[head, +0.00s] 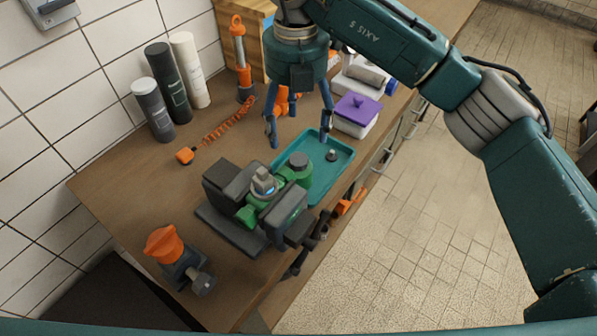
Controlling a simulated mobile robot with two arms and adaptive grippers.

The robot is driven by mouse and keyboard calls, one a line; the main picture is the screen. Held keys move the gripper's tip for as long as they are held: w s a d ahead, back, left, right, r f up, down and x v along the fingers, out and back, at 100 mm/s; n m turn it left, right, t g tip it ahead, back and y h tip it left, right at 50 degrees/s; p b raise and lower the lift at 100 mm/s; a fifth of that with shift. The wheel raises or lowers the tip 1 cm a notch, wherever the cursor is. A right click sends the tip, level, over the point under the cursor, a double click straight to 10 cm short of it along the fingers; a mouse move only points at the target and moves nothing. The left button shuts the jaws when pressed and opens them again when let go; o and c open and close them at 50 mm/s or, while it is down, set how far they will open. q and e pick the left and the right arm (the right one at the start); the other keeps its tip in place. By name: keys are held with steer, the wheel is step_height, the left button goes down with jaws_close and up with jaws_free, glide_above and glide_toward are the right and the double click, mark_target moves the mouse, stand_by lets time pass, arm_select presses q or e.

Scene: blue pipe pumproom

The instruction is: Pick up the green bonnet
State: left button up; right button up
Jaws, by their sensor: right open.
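The green bonnet (297,176), a round green part with a grey top, stands at the near left end of a teal tray (341,170). A small dark grey part (331,156) sits beside it in the tray. A green valve body (249,213) with a metal top is held in a dark grey vise (221,178), just left of and nearer than the bonnet. My right gripper (299,126) points down, open and empty, above the far part of the tray, apart from the bonnet. My left gripper is not in view.
A purple-lidded white box (356,112) stands behind the tray. An orange coiled cord (230,121) lies left of my right gripper. Grey and white cylinders (168,82) stand by the tiled wall. An orange-topped tool (165,244) stands at the near left. Bare bench (130,185) lies between.

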mark_target(298, 160)
step_height(298, 160, down, 2)
steer(key=shift+w+f+b, duration=0.15)
steer(key=shift+b, duration=0.5)
steer(key=shift+f+p, duration=0.3)
steer(key=shift+f, duration=0.3)
step_height(298, 160, down, 4)
steer(key=shift+r+p, duration=0.15)
steer(key=shift+p, duration=0.3)
steer(key=shift+f, duration=0.25)
steer(key=shift+d+f, duration=0.1)
steer(key=shift+f, duration=0.15)
step_height(298, 160, down, 4)
steer(key=shift+w+r+p, duration=0.1)
steer(key=shift+r+p, duration=0.1)
steer(key=shift+p, duration=0.95)
steer(key=shift+f, duration=0.55)
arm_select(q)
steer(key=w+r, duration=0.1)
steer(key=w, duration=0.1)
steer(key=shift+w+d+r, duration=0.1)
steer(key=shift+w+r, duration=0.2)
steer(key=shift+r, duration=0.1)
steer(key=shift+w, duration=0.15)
arm_select(e)
steer(key=c, duration=1.3)
